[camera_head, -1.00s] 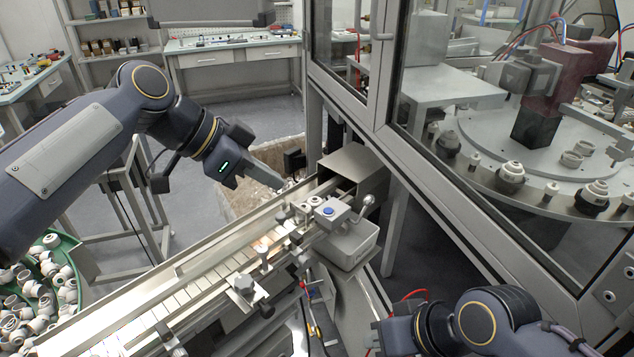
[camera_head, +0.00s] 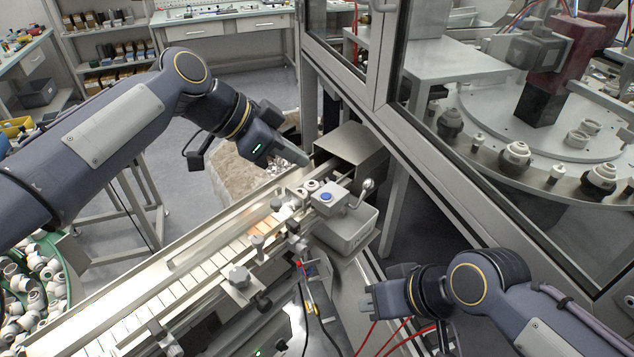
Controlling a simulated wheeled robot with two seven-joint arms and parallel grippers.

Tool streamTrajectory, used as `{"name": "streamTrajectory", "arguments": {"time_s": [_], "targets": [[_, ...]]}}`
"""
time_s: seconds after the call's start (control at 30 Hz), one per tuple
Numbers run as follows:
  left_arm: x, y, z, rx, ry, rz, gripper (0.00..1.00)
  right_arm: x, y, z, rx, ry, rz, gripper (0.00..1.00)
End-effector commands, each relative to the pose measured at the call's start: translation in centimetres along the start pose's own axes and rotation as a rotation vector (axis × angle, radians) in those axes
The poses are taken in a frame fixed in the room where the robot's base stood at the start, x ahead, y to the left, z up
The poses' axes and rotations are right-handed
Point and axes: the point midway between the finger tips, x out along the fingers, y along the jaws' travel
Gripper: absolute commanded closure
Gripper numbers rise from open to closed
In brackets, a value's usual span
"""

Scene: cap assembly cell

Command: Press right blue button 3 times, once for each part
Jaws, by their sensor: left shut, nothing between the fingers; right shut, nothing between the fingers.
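A blue button (camera_head: 326,196) sits on top of a small grey box at the far end of the conveyor (camera_head: 190,283).
A green bin (camera_head: 75,290) of white parts stands at the lower left. A grey tray (camera_head: 345,237) sits below the button box. A glass-walled machine with a metal frame (camera_head: 470,215) stands on the right. Red cables (camera_head: 400,336) hang below my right gripper.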

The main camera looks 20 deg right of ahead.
Motion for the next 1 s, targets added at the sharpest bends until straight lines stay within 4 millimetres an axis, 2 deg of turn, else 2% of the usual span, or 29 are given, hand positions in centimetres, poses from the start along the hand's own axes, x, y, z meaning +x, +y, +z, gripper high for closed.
{"name": "streamTrajectory", "arguments": {"time_s": [0.1, 0.27, 0.4, 0.6, 1.0], "targets": [[2.7, 0.1, -0.1, 0.000, -0.004, 0.005, 1.00, -0.6, -0.2, -0.3, 0.000, 0.000, 0.000, 1.00], [6.0, 0.1, -0.1, 0.000, -0.004, 0.004, 1.00, -1.1, -0.5, -0.6, 0.000, 0.000, 0.000, 1.00], [7.4, 0.0, 1.6, -0.003, -0.003, 0.001, 1.00, -1.3, -0.6, -0.7, 0.000, 0.000, 0.000, 1.00], [8.5, 0.0, 2.7, 0.000, -0.001, 0.000, 1.00, -1.5, -0.7, -0.8, 0.000, 0.000, 0.000, 1.00], [8.7, 0.0, 3.0, 0.000, 0.000, -0.001, 1.00, -1.4, -0.6, -0.7, 0.000, 0.000, 0.000, 1.00]]}}
